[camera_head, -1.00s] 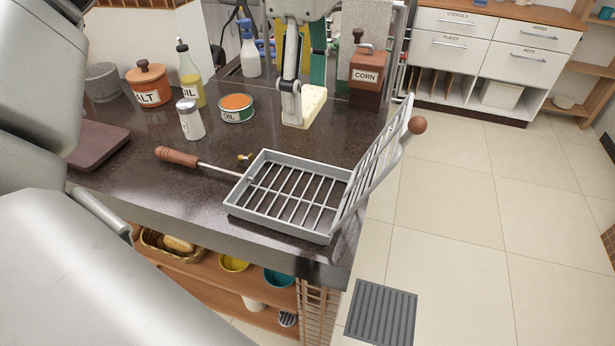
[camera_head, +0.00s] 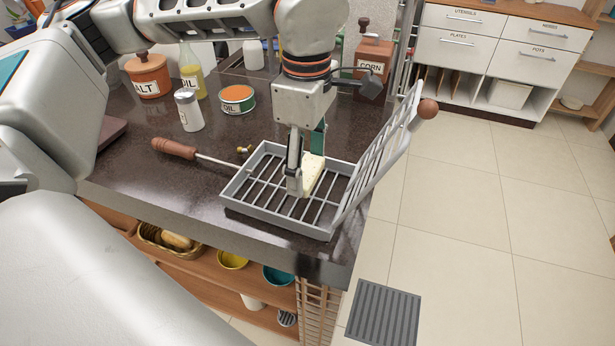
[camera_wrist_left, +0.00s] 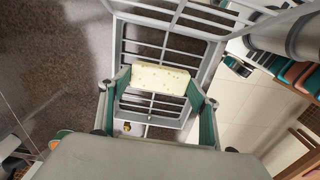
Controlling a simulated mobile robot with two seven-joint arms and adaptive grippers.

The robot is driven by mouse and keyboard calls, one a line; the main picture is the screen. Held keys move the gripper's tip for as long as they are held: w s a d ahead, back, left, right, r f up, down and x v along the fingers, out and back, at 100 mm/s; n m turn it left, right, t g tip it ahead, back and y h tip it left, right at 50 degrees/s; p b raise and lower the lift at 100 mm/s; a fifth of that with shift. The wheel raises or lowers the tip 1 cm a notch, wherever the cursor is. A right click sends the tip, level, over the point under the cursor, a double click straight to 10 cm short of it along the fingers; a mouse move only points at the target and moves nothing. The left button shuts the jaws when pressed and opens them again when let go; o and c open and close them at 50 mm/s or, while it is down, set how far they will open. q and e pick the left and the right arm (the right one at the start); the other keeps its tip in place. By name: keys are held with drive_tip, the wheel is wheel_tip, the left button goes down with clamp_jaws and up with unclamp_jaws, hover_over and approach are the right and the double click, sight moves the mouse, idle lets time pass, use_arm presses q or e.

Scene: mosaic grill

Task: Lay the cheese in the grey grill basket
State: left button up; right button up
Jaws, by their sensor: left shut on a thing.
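The cheese (camera_head: 314,172) is a pale yellow block with small holes. My left gripper (camera_head: 303,180) is shut on it, over the inside of the grey grill basket (camera_head: 248,206). In the left wrist view the cheese (camera_wrist_left: 160,80) sits between the two fingers, with the basket's bars (camera_wrist_left: 150,104) below it. I cannot tell whether the cheese touches the bars. The basket lies on the dark counter with its lid (camera_head: 385,150) raised on the right side. Its wooden handle (camera_head: 174,148) points left. My right gripper is not in view.
A shaker (camera_head: 188,110), an open tin (camera_head: 238,100), a salt jar (camera_head: 148,76) and an oil bottle (camera_head: 191,72) stand behind the basket to the left. A corn container (camera_head: 372,62) stands at the back right. The counter's front edge (camera_head: 270,246) is close to the basket.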

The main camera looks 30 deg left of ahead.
sight(307, 169)
use_arm(q)
drive_tip(key=shift+f, duration=1.8)
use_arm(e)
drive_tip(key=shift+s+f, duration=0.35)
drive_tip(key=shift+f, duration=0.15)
use_arm(q)
drive_tip(key=shift+f, duration=0.1)
drive_tip(key=o, duration=1.1)
drive_tip(key=shift+r, duration=0.4)
wheel_tip(307, 169, up, 10)
drive_tip(key=shift+r+p, duration=0.25)
drive_tip(key=shift+p, duration=0.4)
drive_tip(key=shift+r, duration=0.45)
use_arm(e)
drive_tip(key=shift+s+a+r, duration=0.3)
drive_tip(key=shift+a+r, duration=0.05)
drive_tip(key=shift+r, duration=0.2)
